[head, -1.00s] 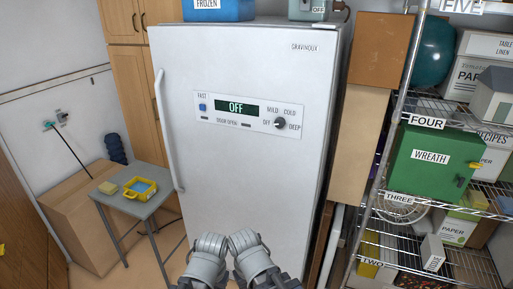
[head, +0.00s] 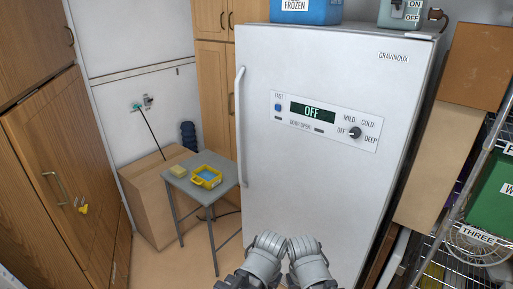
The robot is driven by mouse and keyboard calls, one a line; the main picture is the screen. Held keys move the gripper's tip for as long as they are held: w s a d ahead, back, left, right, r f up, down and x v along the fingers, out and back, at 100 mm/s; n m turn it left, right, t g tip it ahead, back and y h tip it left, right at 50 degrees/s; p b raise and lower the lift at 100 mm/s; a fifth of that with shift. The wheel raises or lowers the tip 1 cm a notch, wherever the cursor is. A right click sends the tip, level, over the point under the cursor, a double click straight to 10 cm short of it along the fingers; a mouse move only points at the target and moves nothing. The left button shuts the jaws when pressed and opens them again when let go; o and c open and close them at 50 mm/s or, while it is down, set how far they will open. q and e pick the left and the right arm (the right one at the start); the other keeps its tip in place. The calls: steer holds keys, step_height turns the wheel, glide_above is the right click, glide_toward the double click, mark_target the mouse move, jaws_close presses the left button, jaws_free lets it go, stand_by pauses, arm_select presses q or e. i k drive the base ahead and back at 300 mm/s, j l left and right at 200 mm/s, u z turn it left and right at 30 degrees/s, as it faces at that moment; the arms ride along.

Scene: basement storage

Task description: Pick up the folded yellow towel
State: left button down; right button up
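My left gripper (head: 267,243) and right gripper (head: 304,246) are close together at the bottom middle, in front of the freezer. Both are well to the right of the table and apart from the towel. Their fingers cannot be made out, and I see nothing held.
The yellow tray (head: 207,182) stands on the table. A large cardboard box (head: 154,196) is behind and left of it. The white freezer (head: 310,170) stands to the right, wire shelving (head: 452,240) at far right. A wooden cabinet (head: 62,165) lines the left. Floor shows before the table.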

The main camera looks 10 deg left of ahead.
mark_target(178, 171)
steer(key=i+j, duration=0.5)
steer(key=i+j+z, duration=0.1)
steer(key=i+j, duration=0.35)
steer(key=i+j+z, duration=0.1)
steer(key=i+j, duration=0.35)
steer(key=j, duration=0.2)
steer(key=i+j, duration=0.45)
steer(key=j+z, duration=0.05)
steer(key=j, duration=0.05)
